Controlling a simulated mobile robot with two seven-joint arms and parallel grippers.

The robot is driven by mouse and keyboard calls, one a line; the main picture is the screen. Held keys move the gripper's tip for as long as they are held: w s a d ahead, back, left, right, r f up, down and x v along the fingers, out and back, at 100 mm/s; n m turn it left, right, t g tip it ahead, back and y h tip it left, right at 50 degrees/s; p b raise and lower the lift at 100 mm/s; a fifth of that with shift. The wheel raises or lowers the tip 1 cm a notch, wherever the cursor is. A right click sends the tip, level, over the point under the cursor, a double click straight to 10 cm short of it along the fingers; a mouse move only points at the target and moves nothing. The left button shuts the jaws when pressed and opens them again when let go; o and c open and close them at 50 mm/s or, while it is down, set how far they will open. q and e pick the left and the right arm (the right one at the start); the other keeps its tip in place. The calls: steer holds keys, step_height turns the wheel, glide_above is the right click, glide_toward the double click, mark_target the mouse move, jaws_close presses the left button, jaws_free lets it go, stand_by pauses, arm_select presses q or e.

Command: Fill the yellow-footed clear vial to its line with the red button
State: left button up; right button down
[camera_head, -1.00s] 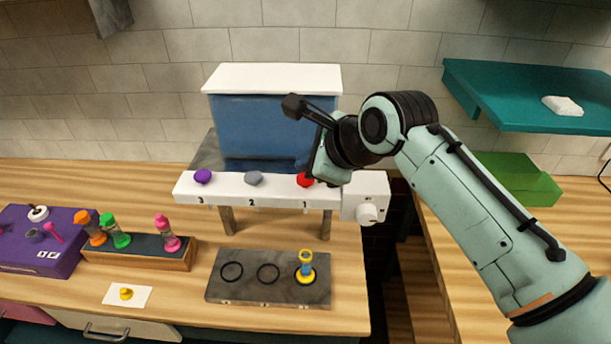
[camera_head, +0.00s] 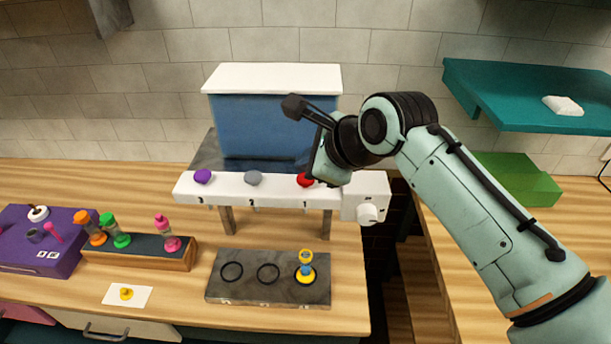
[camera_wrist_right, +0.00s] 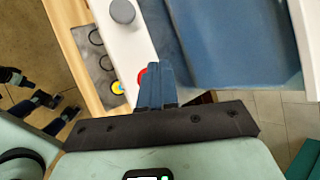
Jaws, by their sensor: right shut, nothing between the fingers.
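The clear vial (camera_head: 306,267) with a yellow foot and yellow top stands upright in the rightmost ring of the dark stone plate (camera_head: 250,290). Blue shows inside it; the fill line is too small to read. The red button (camera_head: 303,179) is at the right of the white dispenser bar (camera_head: 279,189), above the label 1. My right gripper (camera_head: 312,180) is shut and empty, with its tips at the red button. In the wrist view, the closed fingers (camera_wrist_right: 157,84) partly cover the red button (camera_wrist_right: 142,76). Whether they press it cannot be told.
A blue tank (camera_head: 270,125) with a white lid stands behind the bar. Purple (camera_head: 203,176) and grey (camera_head: 254,178) buttons sit to the left. A wooden rack (camera_head: 140,256) holds several coloured vials. A white knob (camera_head: 367,214) is on the bar's right end.

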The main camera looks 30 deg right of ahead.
arm_select(q)
steer(key=shift+s+f, duration=0.25)
arm_select(e)
steer(key=shift+f, duration=0.4)
arm_select(q)
steer(key=shift+s+f+b, duration=0.3)
steer(key=shift+f+b, duration=0.1)
steer(key=shift+b, duration=0.05)
arm_select(e)
steer(key=shift+f, duration=0.6)
arm_select(q)
steer(key=shift+r, duration=0.1)
steer(key=shift+w+r+p, duration=0.8)
steer(key=shift+w+r, duration=0.15)
arm_select(e)
steer(key=shift+w+r, duration=0.1)
steer(key=shift+r, duration=0.95)
